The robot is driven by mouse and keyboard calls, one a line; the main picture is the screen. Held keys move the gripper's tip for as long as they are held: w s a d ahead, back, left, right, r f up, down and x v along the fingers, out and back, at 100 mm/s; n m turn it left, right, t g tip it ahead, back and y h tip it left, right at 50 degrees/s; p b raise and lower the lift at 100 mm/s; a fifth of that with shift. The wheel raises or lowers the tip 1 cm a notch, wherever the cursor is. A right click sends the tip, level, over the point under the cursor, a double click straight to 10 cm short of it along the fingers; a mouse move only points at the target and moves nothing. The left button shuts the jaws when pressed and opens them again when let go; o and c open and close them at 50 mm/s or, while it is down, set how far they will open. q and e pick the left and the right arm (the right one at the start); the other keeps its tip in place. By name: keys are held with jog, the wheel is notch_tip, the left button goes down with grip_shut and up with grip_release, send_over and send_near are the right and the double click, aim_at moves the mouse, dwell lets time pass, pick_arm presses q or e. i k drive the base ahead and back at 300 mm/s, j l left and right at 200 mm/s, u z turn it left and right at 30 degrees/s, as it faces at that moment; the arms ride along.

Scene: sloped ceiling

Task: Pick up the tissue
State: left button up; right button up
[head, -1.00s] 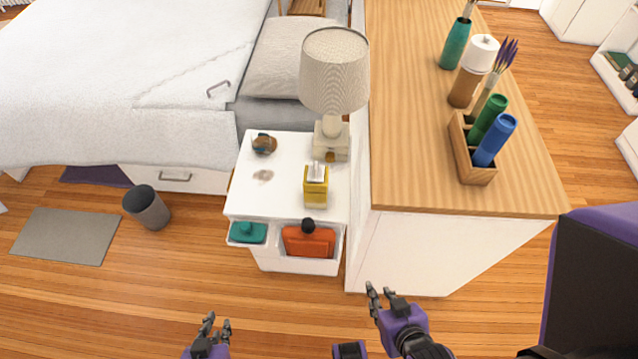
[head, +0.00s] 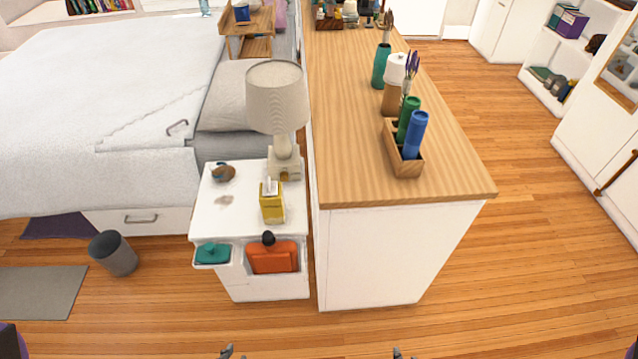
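A yellow tissue box (head: 271,207) with a white tissue sticking out of its top stands upright on the white nightstand (head: 215,222), near its front right. My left gripper (head: 232,353) shows only its fingertips at the bottom edge, in front of and below the nightstand. My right gripper (head: 403,354) also shows only its fingertips at the bottom edge, further right. The tips look apart with nothing between them. Both are well away from the tissue box.
A lamp (head: 277,100) stands behind the box, and a small round ornament (head: 223,172) to its left. Below are a teal item (head: 212,252) and an orange bag (head: 272,257). A wooden-topped counter (head: 345,150) rises close on the right. The floor ahead is clear.

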aim_at(269, 187)
jog(key=j+z, duration=0.15)
jog(key=z, duration=1.45)
jog(key=j, duration=0.55)
jog(key=k+j+z, duration=0.1)
jog(key=j, duration=0.4)
